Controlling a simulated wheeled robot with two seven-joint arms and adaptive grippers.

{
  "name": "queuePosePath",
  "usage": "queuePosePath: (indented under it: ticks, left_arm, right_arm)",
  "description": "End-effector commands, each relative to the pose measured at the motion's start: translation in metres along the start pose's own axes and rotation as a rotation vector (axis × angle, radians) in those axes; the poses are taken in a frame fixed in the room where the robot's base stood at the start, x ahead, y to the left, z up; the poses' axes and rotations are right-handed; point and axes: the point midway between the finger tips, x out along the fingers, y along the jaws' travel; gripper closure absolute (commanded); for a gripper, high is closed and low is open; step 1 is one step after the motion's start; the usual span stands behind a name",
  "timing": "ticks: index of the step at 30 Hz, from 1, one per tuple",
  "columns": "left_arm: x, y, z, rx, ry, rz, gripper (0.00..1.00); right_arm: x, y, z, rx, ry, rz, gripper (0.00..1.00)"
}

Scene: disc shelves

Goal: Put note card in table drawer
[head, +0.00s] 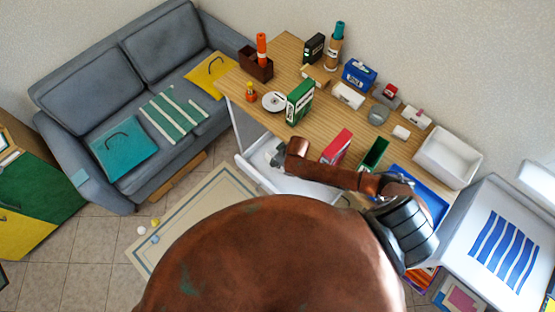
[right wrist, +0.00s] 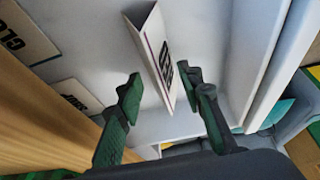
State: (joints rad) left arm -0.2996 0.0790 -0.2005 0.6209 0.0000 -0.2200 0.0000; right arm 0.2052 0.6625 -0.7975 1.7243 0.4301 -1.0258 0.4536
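The note card (right wrist: 156,58) is a folded white card with dark lettering. In the right wrist view it stands in the white, pulled-out table drawer (right wrist: 215,45), between and beyond my right gripper's fingertips. My right gripper (right wrist: 160,85) is open, its green-black fingers spread; the left finger is clear of the card, and the right finger is close to it. In the head view the right arm reaches across to the open drawer (head: 300,186), with the gripper (head: 274,153) over it. The card cannot be made out there. My left gripper is not in view.
The wooden table (head: 330,110) holds a disc (head: 273,102), a green box (head: 300,101), a red box (head: 337,146), and a white bin (head: 447,157). Two flat lettered cards (right wrist: 22,35) lie left in the wrist view. A grey sofa (head: 105,90) stands left.

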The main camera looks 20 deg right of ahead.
Motion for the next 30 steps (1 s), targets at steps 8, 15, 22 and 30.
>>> queuePosePath:
  ticks: [8, 15, 22, 30]
  left_arm:
    - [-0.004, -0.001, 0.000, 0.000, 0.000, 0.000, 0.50]
    - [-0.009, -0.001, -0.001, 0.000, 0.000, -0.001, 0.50]
    - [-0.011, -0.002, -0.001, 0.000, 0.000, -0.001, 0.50]
    - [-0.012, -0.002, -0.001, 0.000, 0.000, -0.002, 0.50]
  right_arm:
    - [-0.025, 0.000, -0.001, -0.002, 0.002, 0.000, 0.66]
    - [-0.075, 0.000, -0.001, -0.001, 0.002, -0.001, 0.66]
    - [-0.111, 0.000, -0.001, 0.000, 0.001, 0.000, 0.66]
    - [-0.121, 0.000, 0.000, 0.001, -0.001, 0.000, 0.66]
